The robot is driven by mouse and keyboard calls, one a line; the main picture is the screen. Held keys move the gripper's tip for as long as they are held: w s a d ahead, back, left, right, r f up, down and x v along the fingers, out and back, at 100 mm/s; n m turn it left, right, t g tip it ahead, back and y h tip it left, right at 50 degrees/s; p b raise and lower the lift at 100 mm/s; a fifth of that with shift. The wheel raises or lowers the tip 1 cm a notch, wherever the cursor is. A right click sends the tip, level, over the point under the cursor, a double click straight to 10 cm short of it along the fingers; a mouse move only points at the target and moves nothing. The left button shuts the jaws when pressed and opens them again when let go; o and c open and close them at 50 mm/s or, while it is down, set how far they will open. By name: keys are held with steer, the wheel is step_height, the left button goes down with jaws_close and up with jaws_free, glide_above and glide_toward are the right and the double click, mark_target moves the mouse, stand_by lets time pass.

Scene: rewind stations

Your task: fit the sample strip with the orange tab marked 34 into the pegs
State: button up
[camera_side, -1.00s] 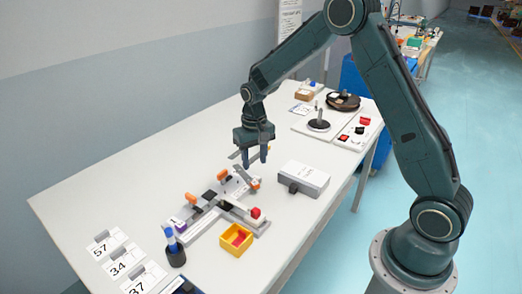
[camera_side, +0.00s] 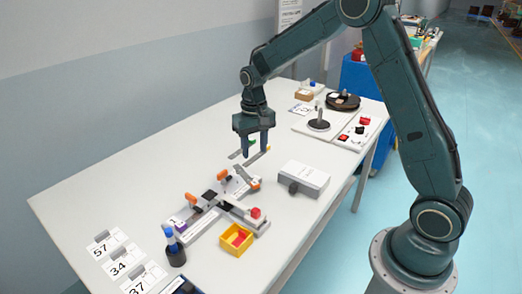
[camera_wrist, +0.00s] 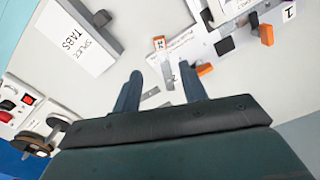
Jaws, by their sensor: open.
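A grey sample strip (camera_wrist: 169,75) with an orange tab (camera_wrist: 158,43), whose number looks like 34, lies in the wrist view between and beyond my fingertips. In the side view its orange tab (camera_side: 255,184) is beside the back end of the grey fixture (camera_side: 208,218). My gripper (camera_side: 256,153) is open and empty, pointing down above the table behind the fixture; its fingers (camera_wrist: 160,71) are spread in the wrist view. The pegs are too small to make out. Orange clamps (camera_side: 191,198) stand on the fixture.
Other strips (camera_wrist: 150,92) lie near my fingers. A grey splice tabs box (camera_side: 304,179) stands right of the fixture, with a yellow bin (camera_side: 236,240) in front. The table's left middle is clear.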

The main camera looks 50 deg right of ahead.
steer(key=s+a+r+n+t, duration=0.2)
steer(key=s+a+r+t, duration=0.15)
steer(key=s+r, duration=0.95)
steer(key=s+a+r+n+t, duration=0.1)
steer(key=s+r, duration=0.1)
steer(key=s, duration=0.5)
steer(key=s+a+r+n+t, duration=0.1)
steer(key=s+a, duration=0.1)
steer(key=s, duration=0.6)
steer(key=shift+s+a+r, duration=0.2)
steer(key=shift+a+r, duration=0.1)
steer(key=shift+r, duration=0.05)
steer(key=shift+o, duration=0.7)
steer(key=shift+w, duration=0.1)
